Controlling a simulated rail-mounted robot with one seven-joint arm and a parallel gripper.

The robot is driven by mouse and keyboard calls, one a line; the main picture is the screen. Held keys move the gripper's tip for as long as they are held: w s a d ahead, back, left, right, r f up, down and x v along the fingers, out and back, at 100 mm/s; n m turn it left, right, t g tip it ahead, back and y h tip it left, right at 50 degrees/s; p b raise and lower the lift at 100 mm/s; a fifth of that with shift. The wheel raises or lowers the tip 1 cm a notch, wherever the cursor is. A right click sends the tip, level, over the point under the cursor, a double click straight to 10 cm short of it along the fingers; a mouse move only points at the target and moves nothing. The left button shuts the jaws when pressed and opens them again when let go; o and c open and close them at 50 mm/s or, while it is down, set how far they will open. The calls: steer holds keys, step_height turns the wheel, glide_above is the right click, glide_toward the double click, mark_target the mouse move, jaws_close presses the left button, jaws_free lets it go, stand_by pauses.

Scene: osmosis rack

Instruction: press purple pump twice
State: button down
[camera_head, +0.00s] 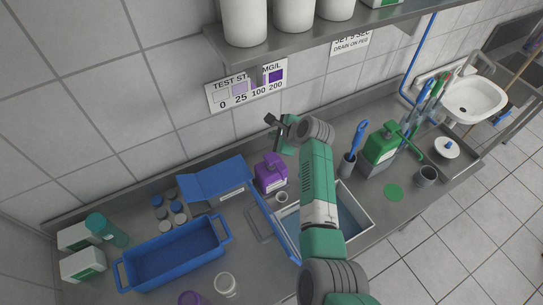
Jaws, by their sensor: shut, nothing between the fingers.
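The purple pump (271,174) is a purple bottle with a pale label and a pump head on top. It stands upright on the metal counter, left of my arm. My gripper (271,121) is up and behind the bottle, near the wall and apart from the pump head. It looks dark and small, shut with nothing held. My green and grey arm hides part of the counter to the right of the bottle.
A green pump bottle (382,143) and a grey cup with a blue brush (348,165) stand to the right. A blue bin (174,256) and an open blue lid (215,177) lie left. A shelf (300,45) with white containers hangs above.

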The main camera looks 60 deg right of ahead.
mark_target(271, 157)
step_height(271, 157, down, 8)
steer(key=b, duration=0.7)
steer(key=shift+f+b, duration=0.2)
steer(key=shift+b, duration=0.15)
steer(key=shift+f, duration=0.15)
stand_by(1.3)
steer(key=shift+f, duration=0.45)
steer(key=shift+f+b, duration=0.9)
steer(key=shift+f, duration=0.1)
stand_by(0.6)
steer(key=shift+r, duration=0.1)
steer(key=shift+r+p, duration=1.25)
steer(key=shift+p, duration=0.1)
